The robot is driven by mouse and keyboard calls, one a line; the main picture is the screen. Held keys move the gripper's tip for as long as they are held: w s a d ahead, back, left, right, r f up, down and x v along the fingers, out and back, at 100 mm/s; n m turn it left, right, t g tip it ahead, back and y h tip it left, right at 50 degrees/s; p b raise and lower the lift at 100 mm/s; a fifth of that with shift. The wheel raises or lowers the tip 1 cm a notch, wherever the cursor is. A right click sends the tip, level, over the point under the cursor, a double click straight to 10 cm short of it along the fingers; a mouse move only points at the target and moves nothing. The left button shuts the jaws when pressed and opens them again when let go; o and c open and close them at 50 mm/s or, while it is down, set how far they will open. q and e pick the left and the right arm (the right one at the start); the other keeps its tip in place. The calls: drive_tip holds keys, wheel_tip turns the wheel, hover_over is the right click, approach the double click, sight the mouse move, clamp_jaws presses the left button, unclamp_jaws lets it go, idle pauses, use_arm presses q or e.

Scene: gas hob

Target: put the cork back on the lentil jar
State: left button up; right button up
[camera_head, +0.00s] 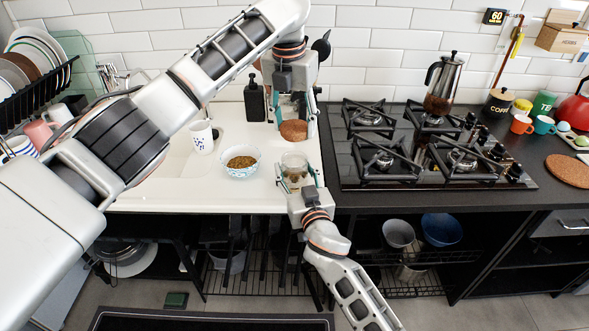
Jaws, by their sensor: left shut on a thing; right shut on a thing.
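The round brown cork (293,131) is in my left gripper (294,118), which is shut on it from above. The glass lentil jar (294,161) stands upright on the white counter, with a little brown content low inside. My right gripper (298,178) is shut on the jar from the front side. In the picture the cork is just above the jar's open mouth, apart from it. How far behind or above the mouth it is, I cannot tell.
A patterned bowl of lentils (241,161) and a white mug (202,136) stand left of the jar. A dark soap bottle (254,98) is behind.

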use_arm(q)
drive_tip(key=shift+f, duration=2.4)
drive_tip(key=shift+f, duration=0.15)
drive_tip(key=shift+f, duration=0.75)
drive_tip(key=shift+f, duration=0.65)
drive_tip(key=o, duration=0.9)
drive_tip(key=shift+c, duration=0.2)
drive_tip(key=r, duration=0.4)
drive_tip(key=s+r, duration=0.1)
drive_tip(key=r, duration=0.7)
drive_tip(key=shift+s+a, duration=0.35)
